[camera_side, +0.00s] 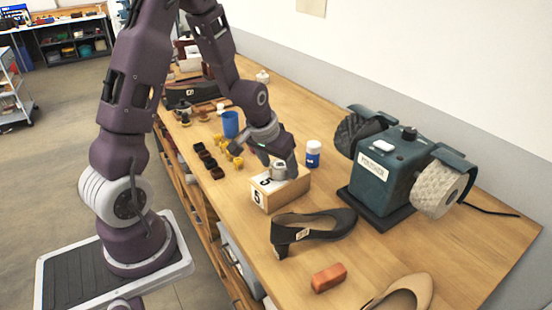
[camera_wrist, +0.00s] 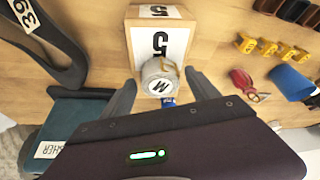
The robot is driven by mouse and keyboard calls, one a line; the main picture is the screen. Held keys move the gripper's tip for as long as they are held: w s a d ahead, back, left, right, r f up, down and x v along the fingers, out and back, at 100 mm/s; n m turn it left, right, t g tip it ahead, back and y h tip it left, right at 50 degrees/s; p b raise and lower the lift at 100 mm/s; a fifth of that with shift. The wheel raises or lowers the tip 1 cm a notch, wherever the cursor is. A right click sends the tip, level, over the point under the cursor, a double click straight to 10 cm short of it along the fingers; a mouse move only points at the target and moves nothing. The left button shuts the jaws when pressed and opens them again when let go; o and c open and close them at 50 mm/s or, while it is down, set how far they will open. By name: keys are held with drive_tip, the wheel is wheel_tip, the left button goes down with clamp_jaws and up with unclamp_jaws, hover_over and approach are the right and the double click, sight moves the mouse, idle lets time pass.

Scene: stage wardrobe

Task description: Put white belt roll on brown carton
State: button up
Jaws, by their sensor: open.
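The white belt roll (camera_side: 279,171), pale grey-white, sits on top of the brown carton (camera_side: 259,198), which carries "5" labels. In the wrist view the roll (camera_wrist: 158,82) has an "M" label and lies toward the near end of the carton's labelled top (camera_wrist: 173,42). My gripper (camera_side: 279,161) is low over the carton, around the roll. In the wrist view the fingers of my gripper (camera_wrist: 161,80) are open, one on each side of the roll, with gaps visible. The roll's underside is hidden.
A black shoe (camera_side: 315,228) and an orange-red block (camera_side: 328,277) lie in front of the carton. A green polishing machine (camera_side: 383,175) stands to the right. A blue-and-white jar (camera_side: 313,153) stands behind the carton. A blue cup (camera_side: 230,124) and yellow pieces (camera_side: 235,150) are at left.

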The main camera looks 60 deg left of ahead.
drive_tip(key=v, duration=1.1)
drive_tip(key=s+d+r+m+h, duration=0.1)
drive_tip(key=s+d+r+m, duration=0.1)
drive_tip(key=s+d+r, duration=0.2)
drive_tip(key=s+d+r+m+t, duration=0.1)
drive_tip(key=s+d+r, duration=0.3)
drive_tip(key=s+d, duration=0.4)
drive_tip(key=s+m, duration=0.1)
drive_tip(key=s, duration=0.4)
drive_tip(key=shift+d+r+m+h, duration=0.3)
drive_tip(key=shift+d+r+h, duration=0.1)
